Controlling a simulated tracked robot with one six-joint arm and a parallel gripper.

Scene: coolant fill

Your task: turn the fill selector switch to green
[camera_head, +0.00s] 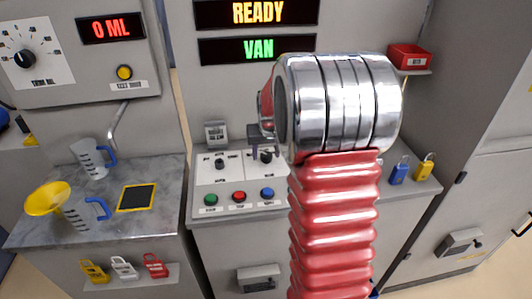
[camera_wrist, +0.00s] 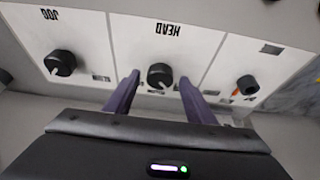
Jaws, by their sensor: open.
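My gripper (camera_wrist: 159,77) is open, with its two purple fingers on either side of the black middle knob (camera_wrist: 160,76), whose panel reads HEAD upside down. I cannot tell whether the fingers touch it. In the wrist view, a black knob (camera_wrist: 61,63) under JOG is to the left, and another black knob (camera_wrist: 247,85) with an orange mark is to the right. No legible label or green mark shows which is the fill selector. In the head view, the left knob (camera_head: 220,163) is clear, and my gripper (camera_head: 256,138) is over the middle knob (camera_head: 267,156). My arm hides the panel's right part.
Green (camera_head: 210,199), red (camera_head: 239,196) and blue (camera_head: 267,194) buttons sit below the knobs. Jugs (camera_head: 90,157) and a yellow funnel (camera_head: 50,199) stand on the left counter. Padlocks (camera_head: 424,168) are at right.

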